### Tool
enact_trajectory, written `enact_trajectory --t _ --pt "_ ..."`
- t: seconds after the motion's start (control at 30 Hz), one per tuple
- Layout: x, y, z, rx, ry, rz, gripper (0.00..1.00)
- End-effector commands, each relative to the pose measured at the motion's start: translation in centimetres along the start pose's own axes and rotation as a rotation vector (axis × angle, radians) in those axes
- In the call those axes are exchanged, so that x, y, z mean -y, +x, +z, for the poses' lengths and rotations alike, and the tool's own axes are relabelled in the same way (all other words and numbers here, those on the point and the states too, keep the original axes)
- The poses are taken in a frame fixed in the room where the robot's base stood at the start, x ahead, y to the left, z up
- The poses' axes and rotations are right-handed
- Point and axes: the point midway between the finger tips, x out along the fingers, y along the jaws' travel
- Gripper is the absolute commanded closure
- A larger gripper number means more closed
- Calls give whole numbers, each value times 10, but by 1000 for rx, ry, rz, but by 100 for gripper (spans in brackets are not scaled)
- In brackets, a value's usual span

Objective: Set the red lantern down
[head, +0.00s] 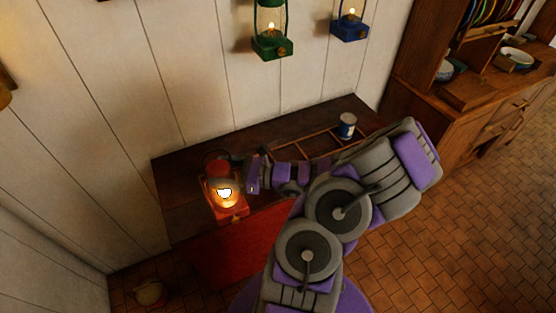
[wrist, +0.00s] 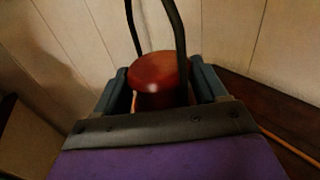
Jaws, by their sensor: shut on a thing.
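The red lantern (head: 228,208) is lit and stands out at the left part of the dark wooden counter (head: 178,178) in the head view. My gripper (head: 236,162) reaches it from the right, at its upper part. In the wrist view the lantern's round red cap (wrist: 157,72) sits between the two fingers of my gripper (wrist: 162,88), with its dark wire handle rising above. The gripper is shut on the lantern. I cannot tell whether the lantern's base touches the counter.
A blue and white can (head: 347,126) stands on the counter's right part, beside a wooden divided frame (head: 302,144). A green lantern (head: 271,42) and a blue lantern (head: 350,27) are on the wall above. A wooden cupboard (head: 450,118) stands at right. A round object (head: 150,292) lies on the floor.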

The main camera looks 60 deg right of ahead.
Motion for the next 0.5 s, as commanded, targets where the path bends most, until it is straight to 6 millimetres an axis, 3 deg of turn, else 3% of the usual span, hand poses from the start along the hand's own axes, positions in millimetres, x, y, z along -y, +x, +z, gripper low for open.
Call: enact_trajectory --t 0.27,0.5 --pt "-3 0 -8 4 -5 -10 100" --pt "23 18 -12 2 -7 -7 100"
